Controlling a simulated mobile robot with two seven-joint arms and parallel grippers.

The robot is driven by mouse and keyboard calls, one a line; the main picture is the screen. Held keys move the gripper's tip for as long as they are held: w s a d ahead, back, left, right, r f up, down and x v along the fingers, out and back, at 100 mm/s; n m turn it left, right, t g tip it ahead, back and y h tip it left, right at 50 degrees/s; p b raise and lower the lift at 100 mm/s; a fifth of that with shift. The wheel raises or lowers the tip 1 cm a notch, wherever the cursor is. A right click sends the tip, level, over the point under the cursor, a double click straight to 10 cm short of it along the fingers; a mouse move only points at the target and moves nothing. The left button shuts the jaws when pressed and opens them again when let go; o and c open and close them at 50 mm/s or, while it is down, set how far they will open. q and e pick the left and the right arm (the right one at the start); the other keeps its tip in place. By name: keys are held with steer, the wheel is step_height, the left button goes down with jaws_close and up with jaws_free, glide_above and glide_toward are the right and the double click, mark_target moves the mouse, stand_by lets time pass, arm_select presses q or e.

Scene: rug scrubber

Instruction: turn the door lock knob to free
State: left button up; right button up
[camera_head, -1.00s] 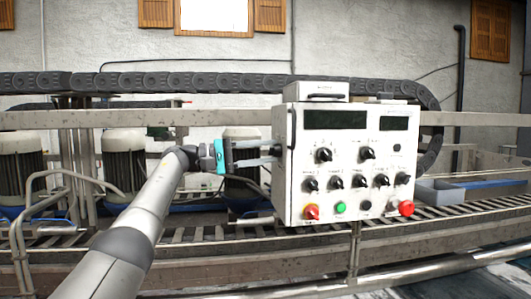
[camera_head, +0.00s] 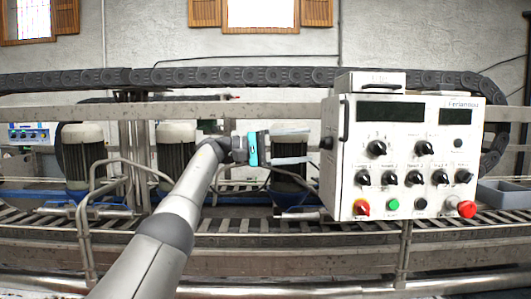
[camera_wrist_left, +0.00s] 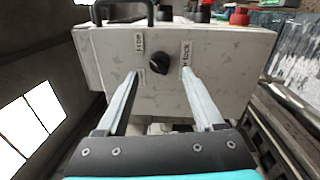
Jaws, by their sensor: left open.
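The control box (camera_head: 350,180) stands right of centre in the head view. Its side face fills the upper middle of the left wrist view (camera_wrist_left: 110,60). The black door lock knob (camera_wrist_left: 159,62) is on that face, between a "Free" label (camera_wrist_left: 139,43) on the left and a "Lock" label (camera_wrist_left: 186,52) on the right. The knob also shows at the box's left side in the head view (camera_head: 326,143). My left gripper (camera_head: 309,146) is open and empty, its fingers pointing at the knob. In the wrist view the fingertips (camera_wrist_left: 161,73) lie either side of it, apart from it. My right gripper is out of view.
The box front carries several black knobs, a green button (camera_head: 393,204) and a red button (camera_head: 467,209). A roller conveyor (camera_head: 260,228) runs below. Motors (camera_head: 177,150) stand behind my left arm. A grey bin (camera_head: 500,193) is at the right.

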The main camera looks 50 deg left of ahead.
arm_select(q)
steer(key=v, duration=1.1)
steer(key=shift+s+p, duration=0.2)
steer(key=shift+p, duration=0.25)
steer(key=shift+a, duration=0.1)
